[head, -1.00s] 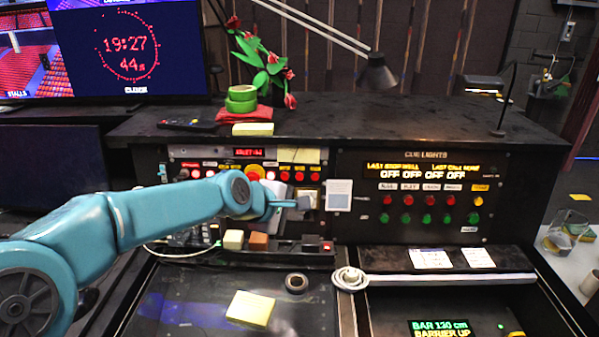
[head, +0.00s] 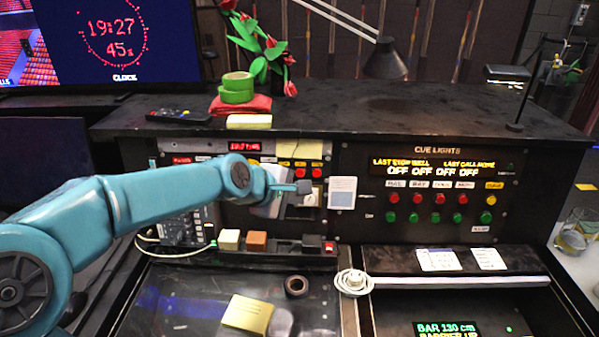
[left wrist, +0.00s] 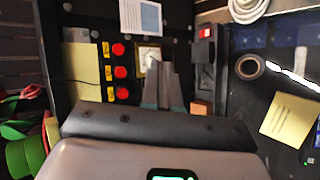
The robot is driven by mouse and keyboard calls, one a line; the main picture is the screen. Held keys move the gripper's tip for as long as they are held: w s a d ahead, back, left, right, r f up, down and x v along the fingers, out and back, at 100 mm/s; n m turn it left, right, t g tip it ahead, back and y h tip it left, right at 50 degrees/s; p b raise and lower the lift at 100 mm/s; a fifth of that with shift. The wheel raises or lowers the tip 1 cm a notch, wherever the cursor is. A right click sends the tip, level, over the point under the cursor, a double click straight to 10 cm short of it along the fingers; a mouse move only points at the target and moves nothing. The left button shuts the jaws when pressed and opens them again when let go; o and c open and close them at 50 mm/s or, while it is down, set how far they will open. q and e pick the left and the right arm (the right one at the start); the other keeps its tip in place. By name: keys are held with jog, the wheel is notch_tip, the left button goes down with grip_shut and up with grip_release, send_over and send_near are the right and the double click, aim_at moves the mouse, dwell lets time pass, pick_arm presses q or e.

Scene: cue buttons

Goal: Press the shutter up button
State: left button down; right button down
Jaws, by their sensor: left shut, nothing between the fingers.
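My left gripper (head: 302,187) is shut and empty, its tip in front of the left control panel, beside a pale square plate (head: 312,198). In the left wrist view the shut fingers (left wrist: 163,75) point at this plate (left wrist: 148,56), which bears a small light round part; the fingers cover some of it. I cannot tell whether they touch it. Several red buttons (left wrist: 120,72) with yellow labels sit beside the plate; they also show in the head view (head: 300,174). No label reading "shutter up" is legible. My arm hides part of the panel. My right gripper is not in view.
A white card (head: 342,193) is fixed right of the plate. Below stand a box with a red switch (head: 329,247) and small blocks (head: 257,240). The cue lights panel (head: 430,195) is at right. A tape roll (head: 296,286) and yellow notepad (head: 248,314) lie on the desk.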

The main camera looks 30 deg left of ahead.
aim_at(300, 173)
pick_arm(q)
jog(key=w+a, duration=0.1)
jog(key=w, duration=0.1)
jog(key=w+a+f, duration=0.1)
jog(key=w+a, duration=0.1)
jog(key=w, duration=0.1)
jog(key=w+a, duration=0.1)
jog(key=w, duration=0.1)
jog(key=shift+w+a+f, duration=0.2)
jog(key=shift+w+a, duration=0.05)
jog(key=shift+w, duration=0.05)
jog(key=shift+s, duration=0.1)
jog(key=shift+w+a, duration=0.1)
jog(key=shift+w, duration=0.1)
dwell(1.8)
jog(key=shift+w+a, duration=0.15)
jog(key=shift+w, duration=0.1)
